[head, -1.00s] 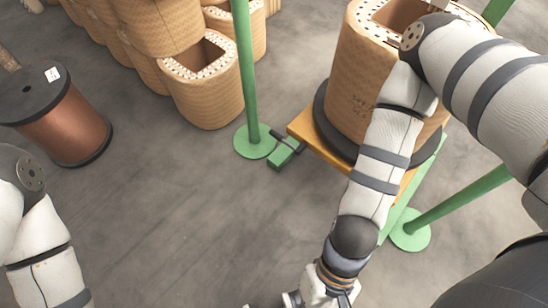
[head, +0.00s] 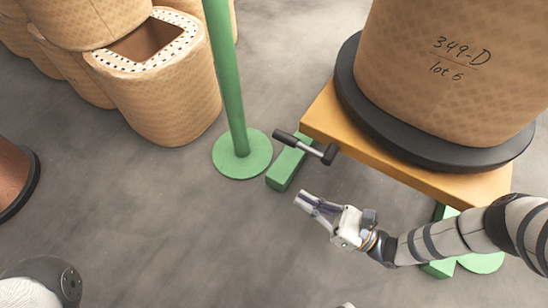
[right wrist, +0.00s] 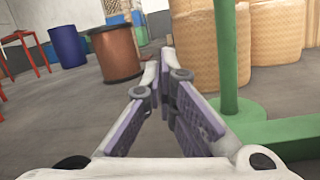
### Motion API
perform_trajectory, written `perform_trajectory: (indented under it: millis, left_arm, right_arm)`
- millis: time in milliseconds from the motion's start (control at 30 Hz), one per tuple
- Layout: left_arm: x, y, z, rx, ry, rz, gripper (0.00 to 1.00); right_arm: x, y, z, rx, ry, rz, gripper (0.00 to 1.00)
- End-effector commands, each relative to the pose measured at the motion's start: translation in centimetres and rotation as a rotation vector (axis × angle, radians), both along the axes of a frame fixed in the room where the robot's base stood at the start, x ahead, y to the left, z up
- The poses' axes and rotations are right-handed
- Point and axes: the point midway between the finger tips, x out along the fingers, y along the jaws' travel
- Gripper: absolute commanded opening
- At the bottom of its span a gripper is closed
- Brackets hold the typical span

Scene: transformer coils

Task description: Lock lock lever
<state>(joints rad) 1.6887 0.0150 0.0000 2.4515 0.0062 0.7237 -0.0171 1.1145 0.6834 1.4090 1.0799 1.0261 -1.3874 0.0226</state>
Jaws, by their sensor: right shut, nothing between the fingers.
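My left gripper is out of view.
A wound coil (head: 445,85) marked 349-D stands on a black disc on the platform. A green post (head: 228,80) rises just left of the lever. Several coils (head: 165,85) stand at the upper left. The floor left of my right gripper is clear.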

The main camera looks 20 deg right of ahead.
Motion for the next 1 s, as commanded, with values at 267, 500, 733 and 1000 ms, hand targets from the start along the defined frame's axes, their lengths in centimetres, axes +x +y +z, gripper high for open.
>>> perform_trajectory:
  millis: [267, 500, 733, 1000]
  left_arm:
    - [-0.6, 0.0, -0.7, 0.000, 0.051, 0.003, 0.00]
    - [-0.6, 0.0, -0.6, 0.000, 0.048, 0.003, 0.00]
    - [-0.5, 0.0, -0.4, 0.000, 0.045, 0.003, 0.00]
    - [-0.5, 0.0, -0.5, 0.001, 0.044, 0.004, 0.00]
  right_arm:
    - [0.7, -4.6, -1.4, 0.023, -0.040, -0.105, 0.00]
    - [0.7, -4.4, -1.3, 0.023, -0.041, -0.102, 0.00]
    - [3.4, -2.5, -0.3, 0.025, -0.043, -0.101, 0.00]
    - [8.1, 0.8, 1.0, 0.026, -0.042, -0.101, 0.00]
